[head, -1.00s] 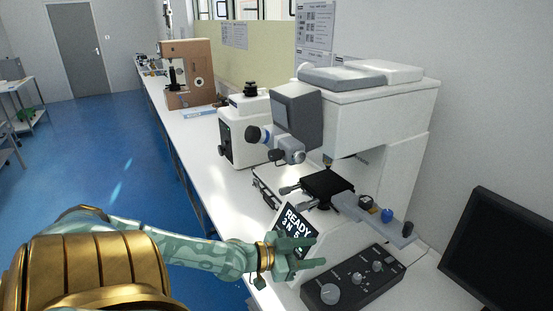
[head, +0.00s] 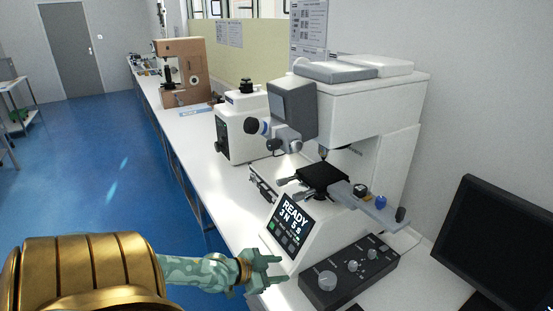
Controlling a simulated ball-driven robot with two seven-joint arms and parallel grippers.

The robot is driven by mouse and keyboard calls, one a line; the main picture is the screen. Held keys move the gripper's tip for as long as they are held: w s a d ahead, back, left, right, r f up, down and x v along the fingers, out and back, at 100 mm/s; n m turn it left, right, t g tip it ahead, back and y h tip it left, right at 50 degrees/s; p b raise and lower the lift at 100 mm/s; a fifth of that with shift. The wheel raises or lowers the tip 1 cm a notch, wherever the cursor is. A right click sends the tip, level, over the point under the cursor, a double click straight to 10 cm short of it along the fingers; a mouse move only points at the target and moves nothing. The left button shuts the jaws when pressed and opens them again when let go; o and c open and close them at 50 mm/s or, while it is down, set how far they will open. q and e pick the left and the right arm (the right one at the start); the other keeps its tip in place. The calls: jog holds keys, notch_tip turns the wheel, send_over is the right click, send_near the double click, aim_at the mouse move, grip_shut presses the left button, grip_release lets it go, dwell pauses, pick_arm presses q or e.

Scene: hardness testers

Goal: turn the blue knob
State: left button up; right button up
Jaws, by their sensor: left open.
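The blue knob (head: 380,201) is a small round ball-like knob on the grey arm that sticks out to the right of the black stage of the white hardness tester (head: 365,110). Nothing covers it. My left gripper (head: 281,268) is open and empty, in front of the tester's tilted READY screen (head: 291,222) and left of the black control box. It is well to the left of the blue knob and nearer to me, apart from it. My right gripper does not show.
The black control box (head: 350,272) with several grey knobs lies on the white bench in front of the tester. A dark monitor (head: 500,245) stands at the right. Other testers stand farther back.

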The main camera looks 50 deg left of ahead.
pick_arm(q)
jog(key=m+t+h+p, duration=0.1)
jog(key=m+t+p, duration=0.3)
jog(key=m, duration=2.8)
send_near(377, 202)
jog(key=shift+t, duration=0.7)
jog(key=w, duration=0.3)
jog(key=w+d, duration=0.1)
jog(key=w, duration=0.3)
jog(key=w+d+f, duration=0.1)
jog(key=w, duration=0.3)
jog(key=shift+w+d, duration=0.1)
jog(key=shift+d, duration=0.05)
